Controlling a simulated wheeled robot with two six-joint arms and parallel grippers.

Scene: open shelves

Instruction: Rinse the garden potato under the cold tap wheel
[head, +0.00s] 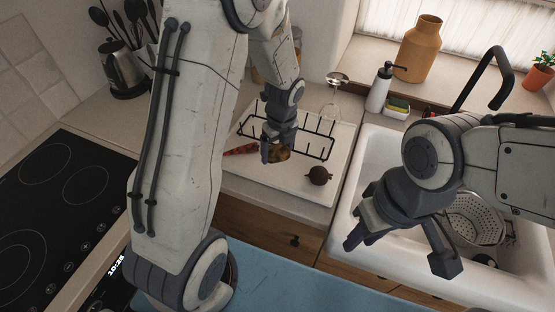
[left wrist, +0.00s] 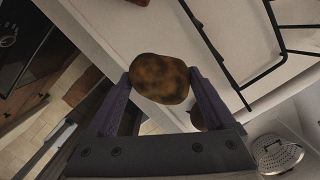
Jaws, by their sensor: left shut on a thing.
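The brown, mottled potato (left wrist: 160,78) is between the two fingers of my left gripper (left wrist: 160,90), which is shut on it. In the head view my left gripper (head: 272,152) is above the white draining board, with part of the potato (head: 284,154) showing beside it. My right gripper (head: 405,250) hangs open and empty over the front of the white sink (head: 345,215). The black tap (head: 490,75) arches behind my right arm. I cannot make out a cold tap wheel; my right arm covers part of that area.
A black wire rack (head: 318,140), a carrot (head: 238,150) and a dark round beet (head: 319,176) are on the board. A metal colander (head: 474,218) is in the sink. A soap bottle (head: 379,88), sponges (head: 397,107) and an orange jug (head: 419,48) stand behind.

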